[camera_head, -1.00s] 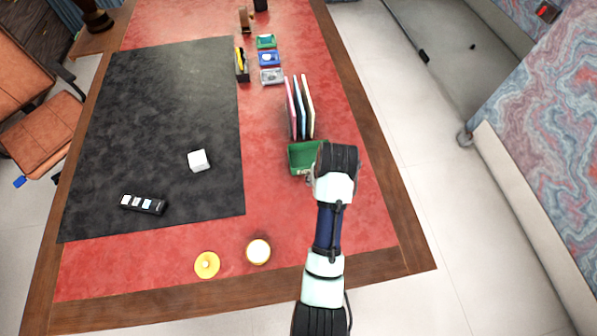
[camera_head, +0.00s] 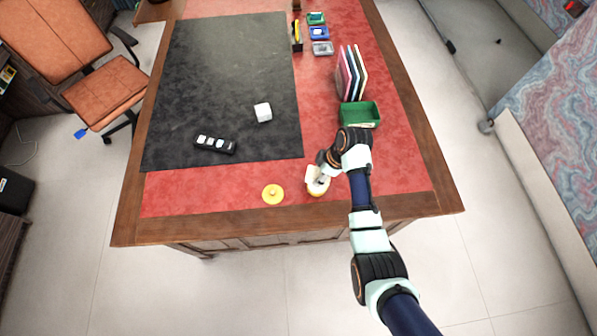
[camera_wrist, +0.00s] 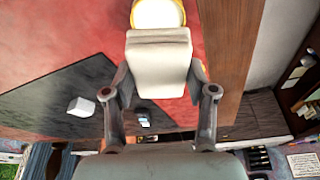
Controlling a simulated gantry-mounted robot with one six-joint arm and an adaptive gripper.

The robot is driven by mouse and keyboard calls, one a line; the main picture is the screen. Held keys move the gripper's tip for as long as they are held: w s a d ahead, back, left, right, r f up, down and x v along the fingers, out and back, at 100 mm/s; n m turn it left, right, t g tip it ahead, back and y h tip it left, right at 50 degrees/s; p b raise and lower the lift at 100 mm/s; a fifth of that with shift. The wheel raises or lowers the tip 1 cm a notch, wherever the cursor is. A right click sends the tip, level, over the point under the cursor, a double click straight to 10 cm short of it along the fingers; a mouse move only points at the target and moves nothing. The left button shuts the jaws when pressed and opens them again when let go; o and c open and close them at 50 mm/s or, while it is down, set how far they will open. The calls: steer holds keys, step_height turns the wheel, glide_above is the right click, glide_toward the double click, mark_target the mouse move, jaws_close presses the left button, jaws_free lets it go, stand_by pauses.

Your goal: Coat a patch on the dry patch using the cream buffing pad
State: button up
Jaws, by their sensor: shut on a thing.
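My gripper (camera_wrist: 160,78) is shut on the cream buffing pad (camera_wrist: 159,52), a pale block between its two fingers. In the head view my gripper (camera_head: 322,168) is at the desk's near edge, over a round jar (camera_head: 317,193) with a yellow rim. The jar (camera_wrist: 158,13) shows pale contents just beyond the pad in the wrist view. I cannot tell whether the pad touches them. I cannot make out a distinct dry patch on the red leather (camera_head: 230,190).
A yellow lid (camera_head: 273,194) lies left of the jar. A black mat (camera_head: 225,85) carries a white cube (camera_head: 263,112) and a black strip with pale squares (camera_head: 215,144). A green tray (camera_head: 360,115) and upright folders (camera_head: 351,73) stand behind my arm. Red leather between lid and mat is clear.

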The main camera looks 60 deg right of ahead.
steer(key=shift+d+f+b, duration=0.15)
steer(key=shift+f+b, duration=0.1)
steer(key=shift+b, duration=0.05)
step_height(320, 180, down, 6)
steer(key=b, duration=0.6)
steer(key=shift+r, duration=0.2)
steer(key=shift+s+f, duration=0.1)
steer(key=shift+f, duration=0.2)
stand_by(1.7)
step_height(320, 180, up, 8)
steer(key=p, duration=0.7)
steer(key=shift+f+p, duration=0.25)
steer(key=shift+p, duration=0.15)
steer(key=shift+f, duration=0.1)
